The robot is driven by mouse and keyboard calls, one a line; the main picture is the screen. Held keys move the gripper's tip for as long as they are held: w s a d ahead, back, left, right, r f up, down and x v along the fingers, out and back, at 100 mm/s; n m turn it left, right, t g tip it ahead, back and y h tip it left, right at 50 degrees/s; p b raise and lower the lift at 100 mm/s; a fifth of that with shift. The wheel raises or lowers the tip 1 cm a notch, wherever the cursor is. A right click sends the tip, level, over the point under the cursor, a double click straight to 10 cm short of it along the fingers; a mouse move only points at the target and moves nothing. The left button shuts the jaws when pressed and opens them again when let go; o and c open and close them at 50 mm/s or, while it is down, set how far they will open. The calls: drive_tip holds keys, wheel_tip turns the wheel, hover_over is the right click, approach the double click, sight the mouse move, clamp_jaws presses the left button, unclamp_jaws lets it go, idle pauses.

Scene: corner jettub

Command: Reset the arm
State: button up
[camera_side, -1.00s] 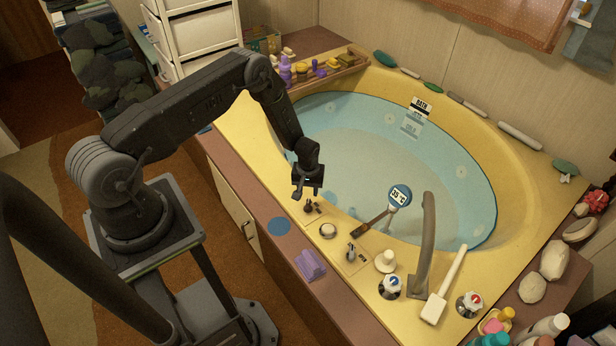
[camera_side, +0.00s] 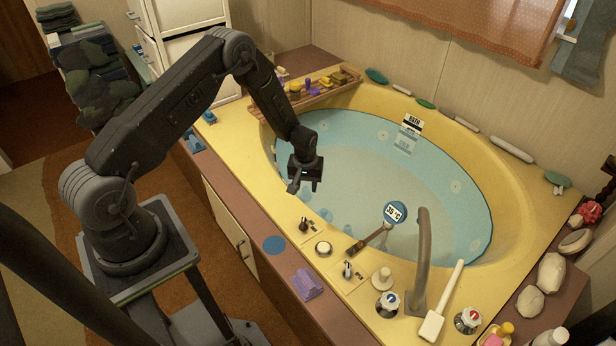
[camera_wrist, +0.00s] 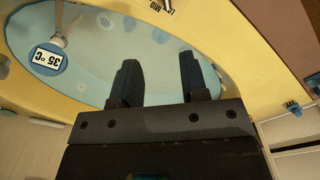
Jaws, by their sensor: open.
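My gripper (camera_side: 304,184) hangs over the near left rim of the yellow corner tub (camera_side: 535,215), above the edge of the water, with its fingers pointing down. In the wrist view the two dark fingers (camera_wrist: 160,82) are apart with nothing between them. The arm is bent, with its elbow raised high at the left.
A round thermometer (camera_side: 396,212) lies at the near water edge; it also shows in the wrist view (camera_wrist: 48,60). A wooden tray (camera_side: 318,96) with small items sits behind. A purple block (camera_side: 306,284) rests in front.

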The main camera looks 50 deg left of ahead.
drive_tip(key=s+d+r+m+t, duration=0.1)
drive_tip(key=s+d+r+m, duration=0.15)
drive_tip(key=r, duration=1.25)
drive_tip(key=s+d+r+m+t, duration=0.2)
drive_tip(key=d+r, duration=0.2)
drive_tip(key=r, duration=1)
drive_tip(key=s+d+r+m, duration=0.1)
drive_tip(key=s+d+r, duration=0.1)
drive_tip(key=s+r, duration=0.2)
drive_tip(key=s+d+r+m+t, duration=0.1)
drive_tip(key=s+r, duration=0.3)
drive_tip(key=s, duration=0.6)
drive_tip(key=s+d+r+m+t, duration=0.1)
drive_tip(key=s+d+r+m, duration=0.1)
drive_tip(key=s, duration=0.5)
wheel_tip(320, 180, up, 2)
drive_tip(key=shift+d+r, duration=0.1)
drive_tip(key=shift+d, duration=0.65)
